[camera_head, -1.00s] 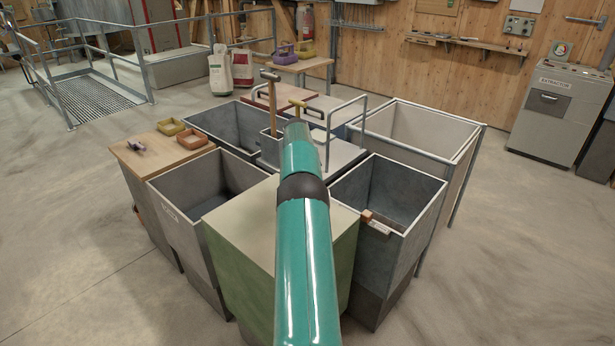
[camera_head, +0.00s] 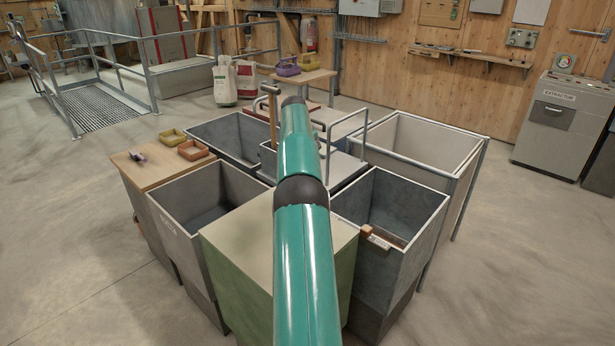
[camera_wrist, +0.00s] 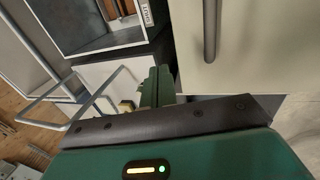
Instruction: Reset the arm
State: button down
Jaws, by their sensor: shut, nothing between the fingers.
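My green arm (camera_head: 306,255) reaches forward from the bottom middle of the head view, over the green-sided cabinet. Its far end is above the middle of the bin cluster, and my gripper is hidden behind it there. In the wrist view my gripper (camera_wrist: 157,86) shows as green fingers close together, with nothing between them. A pale panel with a grey bar handle (camera_wrist: 210,30) is to the right of the fingers. A bent metal rail (camera_wrist: 75,85) is to their left.
Open grey bins stand left (camera_head: 165,215) and right (camera_head: 433,212) of the green-sided cabinet (camera_head: 240,225). A wooden-topped cabinet with small trays (camera_head: 190,150) is at left. A wooden-handled tool (camera_head: 271,110) stands upright near the arm's tip. Floor is free around the cluster.

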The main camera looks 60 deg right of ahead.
jog(key=shift+d+v, duration=0.15)
jog(key=shift+v, duration=0.6)
jog(key=shift+d+v, duration=0.1)
jog(key=shift+v, duration=0.65)
jog(key=w+a+r+t, duration=0.1)
jog(key=w+a+r, duration=0.4)
jog(key=a, duration=0.3)
jog(key=w+a+r+t, duration=0.1)
jog(key=w+a+r, duration=0.3)
jog(key=a+r, duration=0.3)
jog(key=a+r+n+t, duration=0.1)
jog(key=a+r, duration=0.2)
jog(key=a, duration=0.8)
jog(key=a+r, duration=0.2)
jog(key=a, duration=1)
jog(key=s+a+n+t+y, duration=0.1)
jog(key=s+a, duration=0.3)
jog(key=a, duration=0.5)
jog(key=s+a+t, duration=0.1)
jog(key=s+a, duration=0.4)
jog(key=a, duration=0.4)
jog(key=s+a+f+t+y, duration=0.1)
jog(key=s+a+f, duration=0.9)
jog(key=s, duration=0.3)
jog(key=shift+a+f+y, duration=0.15)
jog(key=shift+a+y, duration=0.25)
jog(key=shift+a, duration=0.2)
